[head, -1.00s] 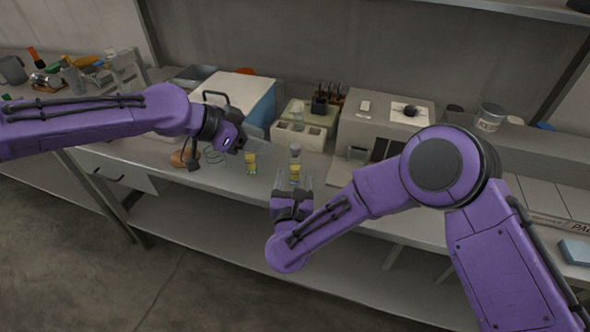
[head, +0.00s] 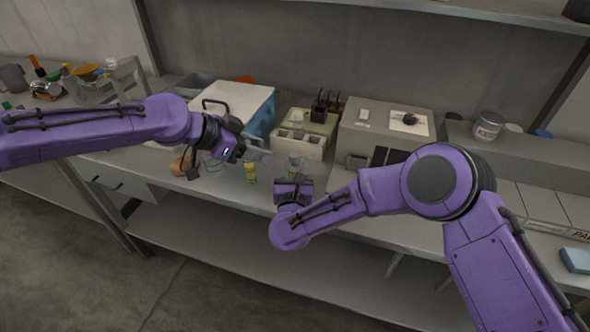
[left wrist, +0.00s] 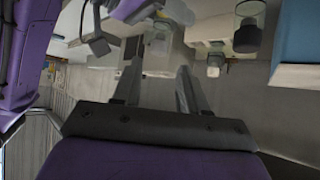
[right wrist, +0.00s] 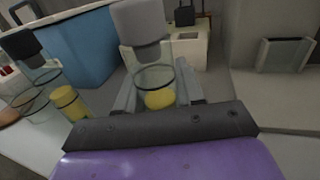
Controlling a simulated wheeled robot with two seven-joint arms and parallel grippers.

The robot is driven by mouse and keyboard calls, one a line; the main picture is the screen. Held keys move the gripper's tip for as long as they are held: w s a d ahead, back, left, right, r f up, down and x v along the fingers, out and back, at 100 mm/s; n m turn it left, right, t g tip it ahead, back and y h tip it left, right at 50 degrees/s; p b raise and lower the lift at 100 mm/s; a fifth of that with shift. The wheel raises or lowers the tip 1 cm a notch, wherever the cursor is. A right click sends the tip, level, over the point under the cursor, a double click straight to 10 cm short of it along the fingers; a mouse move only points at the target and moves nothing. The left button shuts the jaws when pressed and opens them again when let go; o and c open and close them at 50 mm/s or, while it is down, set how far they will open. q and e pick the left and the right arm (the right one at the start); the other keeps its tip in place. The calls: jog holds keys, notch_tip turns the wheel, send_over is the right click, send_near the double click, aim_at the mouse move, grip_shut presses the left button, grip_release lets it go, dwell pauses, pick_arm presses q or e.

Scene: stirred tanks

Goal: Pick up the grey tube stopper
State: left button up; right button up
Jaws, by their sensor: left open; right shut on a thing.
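The grey stopper (right wrist: 140,20) is a chunky grey cap on a clear glass tube (right wrist: 153,76) with yellow content. It shows small in the head view (head: 295,158). My right gripper (head: 294,180) is shut on the tube, below the stopper; its fingers (right wrist: 155,98) are on either side of the glass in the right wrist view. My left gripper (head: 257,154) is open, left of the held tube and above the bench. Its spread fingers show in the left wrist view (left wrist: 157,82), with nothing between them.
A second yellow tube (head: 250,172) stands left of the held one; a dark stopper (right wrist: 20,45) shows on a tube at left. Behind are a white rack (head: 312,147), a blue-sided box (head: 260,115) and a grey instrument (head: 385,128). Bench front is mostly clear.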

pick_arm(q)
jog(key=shift+o, duration=0.3)
jog(key=shift+o, duration=1.3)
jog(key=shift+d+r, duration=0.15)
jog(key=shift+r, duration=0.1)
jog(key=n+y, duration=0.9)
jog(key=n, duration=0.3)
send_near(294, 154)
jog(key=x, duration=0.8)
jog(key=shift+w+f, duration=0.2)
jog(key=shift+f, duration=0.15)
jog(key=shift+c, duration=0.3)
